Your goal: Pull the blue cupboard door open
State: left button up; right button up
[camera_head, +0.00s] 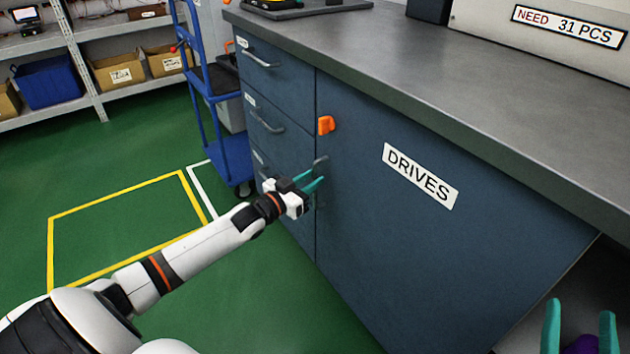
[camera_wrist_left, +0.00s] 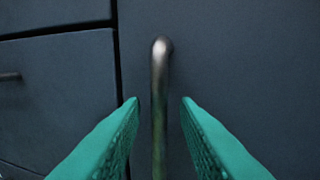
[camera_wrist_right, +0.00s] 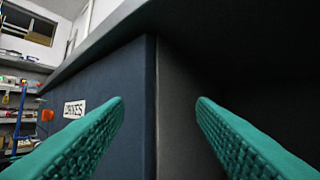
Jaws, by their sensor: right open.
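The blue cupboard door (camera_head: 400,225) carries a DRIVES label and looks closed. Its vertical metal handle (camera_head: 319,166) is near the door's left edge; it also shows in the left wrist view (camera_wrist_left: 159,100). My left gripper (camera_head: 318,184) is at the handle. In the left wrist view its teal fingers (camera_wrist_left: 160,105) stand apart, one on each side of the handle, with gaps between. My right gripper (camera_head: 580,325) is open at the lower right of the head view. In the right wrist view its fingers (camera_wrist_right: 160,105) point toward the cupboard's right end, with nothing held.
An orange latch (camera_head: 326,125) sits on the door's upper left. Drawers (camera_head: 265,85) are left of the door. The grey worktop (camera_head: 430,65) overhangs above. A blue trolley (camera_head: 235,150) stands further left. Green floor (camera_head: 110,210) is open in front.

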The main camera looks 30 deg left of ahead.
pick_arm(q)
jog(key=shift+w+d, duration=0.2)
jog(key=shift+w, duration=0.75)
pick_arm(e)
jog(key=shift+s+r+t, duration=0.3)
jog(key=shift+r+t, duration=0.1)
jog(key=shift+r, duration=0.1)
jog(key=shift+s+r+t, duration=0.25)
jog(key=shift+r+t, duration=0.15)
jog(key=shift+r, duration=0.05)
pick_arm(q)
jog(key=shift+c, duration=0.2)
grip_shut()
